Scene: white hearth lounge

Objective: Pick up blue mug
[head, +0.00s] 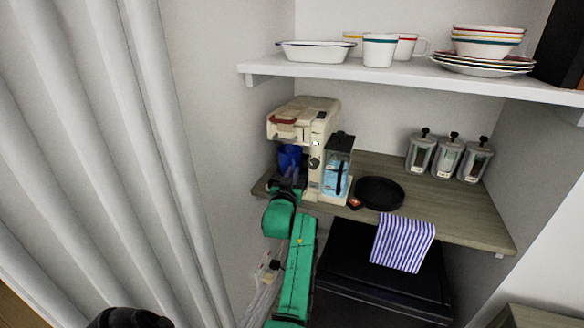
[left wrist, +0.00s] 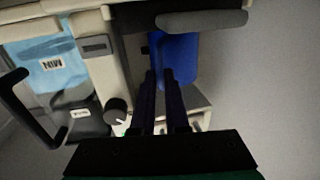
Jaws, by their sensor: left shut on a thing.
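The blue mug (head: 290,157) is under the head of the cream coffee machine (head: 318,116), at the left of the wooden counter. My left gripper (head: 291,173) reaches it from the front and is shut on it. In the left wrist view, the blue mug (left wrist: 182,52) is just beyond the closely spaced dark fingers (left wrist: 160,78), and its top is hidden by the machine. I cannot tell which part of the mug is between the fingertips.
A clear blue-filled container (head: 337,174) stands right of the mug, with a black round pan (head: 380,193) beyond it. A wall is close on the left. Canisters (head: 447,156) stand at the back right, and a striped cloth (head: 402,243) hangs over the counter's front edge.

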